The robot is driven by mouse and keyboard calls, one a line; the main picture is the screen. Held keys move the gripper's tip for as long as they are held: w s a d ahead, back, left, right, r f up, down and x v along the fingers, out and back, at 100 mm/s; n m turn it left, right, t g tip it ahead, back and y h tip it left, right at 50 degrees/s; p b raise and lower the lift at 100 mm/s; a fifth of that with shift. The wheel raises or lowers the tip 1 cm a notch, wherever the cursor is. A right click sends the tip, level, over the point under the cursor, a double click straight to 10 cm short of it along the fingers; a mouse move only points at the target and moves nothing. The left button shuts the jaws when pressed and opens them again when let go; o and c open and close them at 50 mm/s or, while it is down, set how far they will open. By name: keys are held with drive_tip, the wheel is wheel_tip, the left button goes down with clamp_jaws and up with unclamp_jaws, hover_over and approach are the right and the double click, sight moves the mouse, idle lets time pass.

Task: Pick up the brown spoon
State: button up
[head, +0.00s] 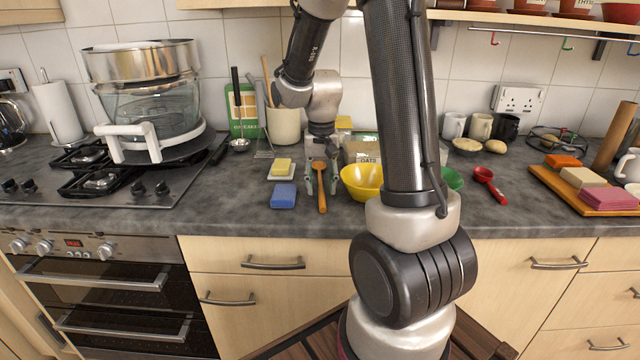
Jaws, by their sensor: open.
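The brown spoon (322,194) lies on the dark worktop, its bowl toward the wall and its handle toward the front edge. My gripper (321,186) is open and points down over the spoon. One finger shows to the left of the spoon and the other to its right. The spoon shows between them, and I see no grip on it. I cannot tell the exact height of the fingertips above the worktop.
A blue sponge (284,195) and a small dish with yellow butter-like block (283,166) sit close left. A yellow bowl (362,184) stands close right. A red measuring spoon (489,184) lies farther right. The worktop's front strip is clear.

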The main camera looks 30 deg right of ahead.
drive_tip(key=shift+f, duration=0.6)
clamp_jaws()
